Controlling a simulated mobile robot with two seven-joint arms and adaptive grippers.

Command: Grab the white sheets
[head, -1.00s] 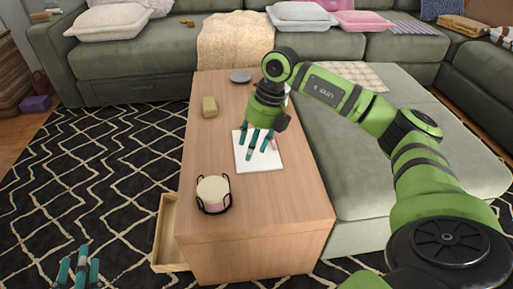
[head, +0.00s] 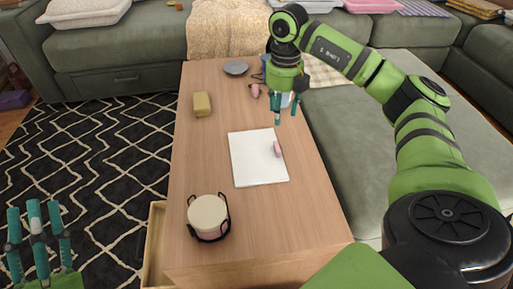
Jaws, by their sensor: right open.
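The white sheets (head: 256,162) lie flat as a stack on the wooden coffee table, near its middle. A small pink object (head: 278,149) rests on their right edge. My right gripper (head: 286,112) is open and empty, fingers pointing down, above the table beyond the sheets and to their upper right, apart from them. My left gripper (head: 38,232) is at the lower left over the patterned rug, fingers pointing up, apart from the table. Its fingers look spread, with nothing between them.
On the coffee table (head: 190,150) are a yellow block (head: 202,104), a grey dish (head: 236,68), another pink object (head: 255,90) and a round cream item in a black holder (head: 208,215). A drawer (head: 155,245) stands open at the left. Green sofa seats (head: 370,150) border the right.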

